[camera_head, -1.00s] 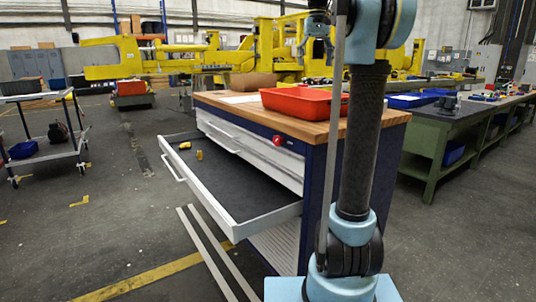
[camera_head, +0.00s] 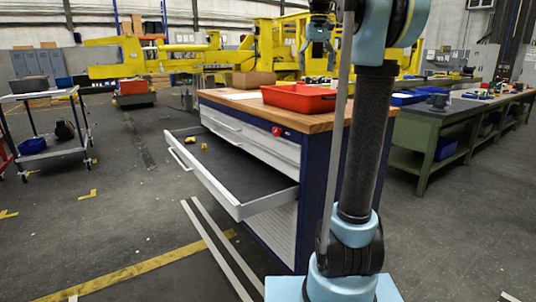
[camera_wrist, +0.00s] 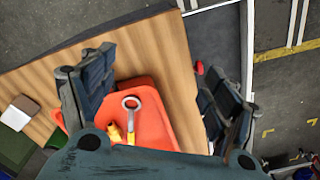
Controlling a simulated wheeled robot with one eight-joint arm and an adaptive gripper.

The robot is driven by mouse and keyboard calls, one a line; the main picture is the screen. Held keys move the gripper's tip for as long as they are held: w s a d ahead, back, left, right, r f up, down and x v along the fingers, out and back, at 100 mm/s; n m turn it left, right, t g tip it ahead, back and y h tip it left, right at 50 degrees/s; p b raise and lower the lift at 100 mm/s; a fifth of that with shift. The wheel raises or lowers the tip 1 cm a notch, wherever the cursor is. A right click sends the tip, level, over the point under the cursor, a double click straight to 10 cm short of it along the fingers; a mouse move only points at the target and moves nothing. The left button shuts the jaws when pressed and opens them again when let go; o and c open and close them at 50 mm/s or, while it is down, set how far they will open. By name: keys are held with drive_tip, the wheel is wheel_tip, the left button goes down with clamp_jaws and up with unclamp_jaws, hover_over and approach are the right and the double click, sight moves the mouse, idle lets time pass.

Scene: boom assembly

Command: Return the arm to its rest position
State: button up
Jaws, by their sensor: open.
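My arm stands upright on the right of the head view. My gripper (camera_head: 319,30) hangs at the top of that view, above and behind the red tray (camera_head: 298,98). In the wrist view my gripper (camera_wrist: 155,65) has its two dark fingers spread wide, with nothing between them. Below it is the wooden cabinet top (camera_wrist: 165,50) with the red tray (camera_wrist: 152,120). A grey ring-ended tool (camera_wrist: 131,104) and a yellow piece (camera_wrist: 114,132) lie in the tray, partly hidden by my gripper.
A green workbench (camera_head: 440,125) stands to the right. A cart (camera_head: 45,145) stands at the left. Open floor lies left of the drawer.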

drive_tip(key=s+f, duration=1)
drive_tip(key=f, duration=0.5)
drive_tip(key=s+f+t, duration=0.1)
drive_tip(key=s+f, duration=1)
drive_tip(key=f, duration=0.4)
drive_tip(key=s+f+t, duration=0.1)
drive_tip(key=s+f, duration=1)
drive_tip(key=f, duration=0.4)
drive_tip(key=shift+s+d+m, duration=0.25)
drive_tip(key=shift+d+m, duration=0.05)
drive_tip(key=shift+d, duration=0.1)
drive_tip(key=shift+w+f, duration=0.15)
drive_tip(key=shift+w, duration=0.3)
